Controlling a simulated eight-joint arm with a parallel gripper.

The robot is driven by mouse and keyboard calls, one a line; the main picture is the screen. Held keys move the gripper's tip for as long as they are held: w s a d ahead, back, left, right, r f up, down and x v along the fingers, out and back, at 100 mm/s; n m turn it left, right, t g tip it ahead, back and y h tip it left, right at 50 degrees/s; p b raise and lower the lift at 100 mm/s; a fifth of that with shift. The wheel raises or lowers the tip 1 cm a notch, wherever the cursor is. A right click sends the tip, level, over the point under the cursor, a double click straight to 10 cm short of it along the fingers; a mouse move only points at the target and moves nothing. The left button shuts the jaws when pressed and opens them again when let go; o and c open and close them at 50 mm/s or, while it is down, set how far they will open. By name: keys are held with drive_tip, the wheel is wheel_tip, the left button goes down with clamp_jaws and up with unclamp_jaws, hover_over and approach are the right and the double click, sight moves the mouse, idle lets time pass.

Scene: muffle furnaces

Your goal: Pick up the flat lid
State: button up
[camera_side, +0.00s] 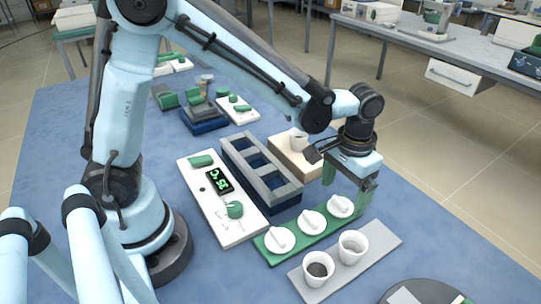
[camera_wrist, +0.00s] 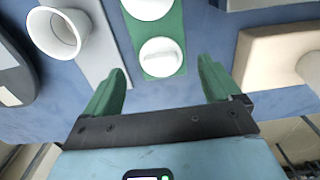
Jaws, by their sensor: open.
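Several round white lids with raised bar grips lie in a row on a green strip (camera_side: 295,237): a near one (camera_side: 280,240), a middle one (camera_side: 311,221) and a far one (camera_side: 340,206). I cannot tell from their shapes which is the flat lid. My gripper (camera_side: 347,189) is open and empty, pointing down above the far end of the strip. In the wrist view, its green fingers (camera_wrist: 162,78) stand apart, with the end lid (camera_wrist: 162,57) just ahead of the gap between them. Another lid (camera_wrist: 148,8) is cut by the top edge.
White cups (camera_side: 318,268) (camera_side: 352,246) stand on a grey plate (camera_side: 381,238) beside the strip. A beige block (camera_side: 292,160) carries another white cup. A dark-blue rack (camera_side: 262,172) and a white control panel (camera_side: 222,202) lie left. A dark disc (camera_side: 425,291) is in front.

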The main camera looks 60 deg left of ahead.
sight(341, 200)
drive_tip(key=shift+f, duration=1.65)
drive_tip(key=c, duration=1.1)
drive_tip(key=shift+r, duration=0.15)
